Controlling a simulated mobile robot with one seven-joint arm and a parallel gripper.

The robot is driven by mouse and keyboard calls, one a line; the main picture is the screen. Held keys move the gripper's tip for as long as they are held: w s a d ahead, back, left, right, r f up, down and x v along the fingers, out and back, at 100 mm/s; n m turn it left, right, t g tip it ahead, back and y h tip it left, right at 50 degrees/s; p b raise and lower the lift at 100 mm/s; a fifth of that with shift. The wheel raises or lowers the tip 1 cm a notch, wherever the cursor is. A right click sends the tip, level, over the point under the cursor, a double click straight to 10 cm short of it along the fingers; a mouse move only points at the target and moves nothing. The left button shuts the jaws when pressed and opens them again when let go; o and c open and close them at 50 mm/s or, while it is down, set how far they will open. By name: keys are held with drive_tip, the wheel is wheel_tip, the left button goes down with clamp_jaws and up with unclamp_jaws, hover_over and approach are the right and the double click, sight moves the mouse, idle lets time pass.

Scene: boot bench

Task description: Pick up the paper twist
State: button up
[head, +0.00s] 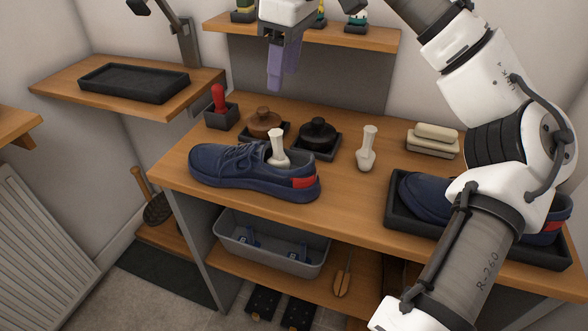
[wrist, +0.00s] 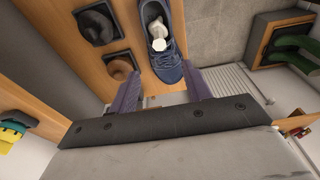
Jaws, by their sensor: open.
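One white paper twist (head: 278,147) stands upright in the opening of the navy shoe (head: 235,168) on the bench. It also shows in the wrist view (wrist: 158,38), inside the shoe (wrist: 165,62). A second, similar pale twist (head: 367,150) stands on the bench top to the right. My gripper (head: 283,76) is above the back of the bench, higher than the shoe and apart from both twists. Its two purple fingers (wrist: 162,84) are spread with nothing between them. The lower part of the twist in the shoe is hidden.
Two round-knobbed pots, brown (head: 264,122) and black (head: 318,134), sit in trays behind the shoe. A red-handled tool (head: 219,104) stands at left. Stacked pale blocks (head: 433,139) and a black tray (head: 395,220) with another navy shoe are at right. A shelf (head: 330,36) crosses behind.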

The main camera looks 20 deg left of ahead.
drive_tip(key=b, duration=0.1)
approach(277, 132)
drive_tip(key=f, duration=0.2)
drive_tip(key=a+f, duration=0.1)
drive_tip(key=f, duration=0.2)
drive_tip(key=shift+s, duration=0.2)
drive_tip(key=shift+w+a+f, duration=0.1)
drive_tip(key=shift+f, duration=1.2)
drive_tip(key=shift+w+a+f, duration=0.1)
drive_tip(key=shift+f, duration=1.2)
clamp_jaws()
